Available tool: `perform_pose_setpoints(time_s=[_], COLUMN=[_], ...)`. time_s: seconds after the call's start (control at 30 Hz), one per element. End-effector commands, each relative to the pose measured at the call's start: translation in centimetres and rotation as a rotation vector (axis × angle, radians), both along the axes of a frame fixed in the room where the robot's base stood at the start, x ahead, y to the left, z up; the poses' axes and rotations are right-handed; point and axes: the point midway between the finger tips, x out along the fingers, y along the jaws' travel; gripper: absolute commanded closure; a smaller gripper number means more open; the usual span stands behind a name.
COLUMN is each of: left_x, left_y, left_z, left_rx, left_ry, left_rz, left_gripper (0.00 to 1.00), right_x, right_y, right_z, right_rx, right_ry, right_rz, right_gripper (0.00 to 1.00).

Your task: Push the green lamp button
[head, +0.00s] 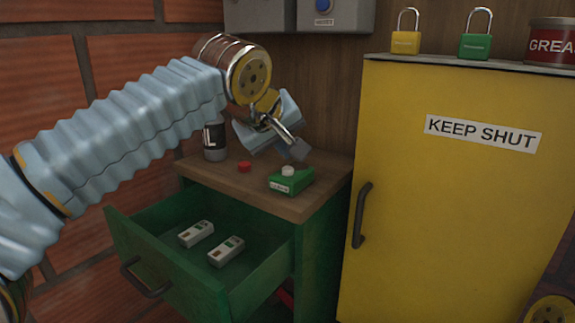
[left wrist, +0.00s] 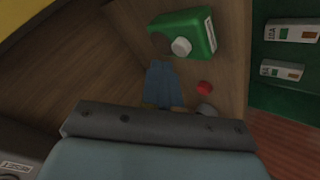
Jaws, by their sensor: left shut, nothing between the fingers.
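The green lamp button is a small green box (head: 292,183) with a white round cap (head: 288,171) on top and a pale label on its front. It sits on the wooden top of the green cabinet. The box also shows at the top of the left wrist view (left wrist: 190,27), with its white cap (left wrist: 181,47) facing the camera. My left gripper (head: 299,150) is shut and empty, tilted downward just above and behind the box. In the left wrist view its fingertips (left wrist: 163,72) lie close beside the cap, with a visible gap. My right gripper is out of view.
A red cap (head: 244,166) lies left of the box, near a dark bottle (head: 214,142). The open drawer (head: 160,280) holds two small grey devices. A yellow locker (head: 450,200) stands close on the right, and grey wall boxes (head: 270,14) hang behind.

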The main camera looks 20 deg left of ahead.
Motion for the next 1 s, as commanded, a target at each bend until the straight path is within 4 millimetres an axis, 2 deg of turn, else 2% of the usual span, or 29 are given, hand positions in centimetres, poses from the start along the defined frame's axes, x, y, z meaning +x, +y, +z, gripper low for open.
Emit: perform_pose_setpoints(time_s=[0.13, 0.37, 0.43, 0.63, 1.0], left_x=[0.0, 0.0, 0.1, 0.0, 0.0], left_y=[0.0, 0.0, -0.1, 0.0, 0.0], left_z=[0.8, 3.7, 4.0, 5.7, 6.0], left_rx=[0.000, 0.000, -0.001, -0.002, 0.000], left_ry=[0.000, 0.000, -0.002, -0.002, 0.000], left_rz=[0.000, 0.000, -0.001, 0.000, 0.000], left_gripper=[1.00, 1.00, 1.00, 1.00, 1.00], right_x=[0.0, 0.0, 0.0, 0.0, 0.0], right_y=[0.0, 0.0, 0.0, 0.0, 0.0], right_z=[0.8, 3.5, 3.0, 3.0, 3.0], right_rx=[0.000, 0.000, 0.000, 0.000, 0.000], right_ry=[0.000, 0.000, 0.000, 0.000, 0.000], right_rz=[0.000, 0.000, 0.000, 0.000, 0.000], right_gripper=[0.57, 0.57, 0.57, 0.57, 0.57])
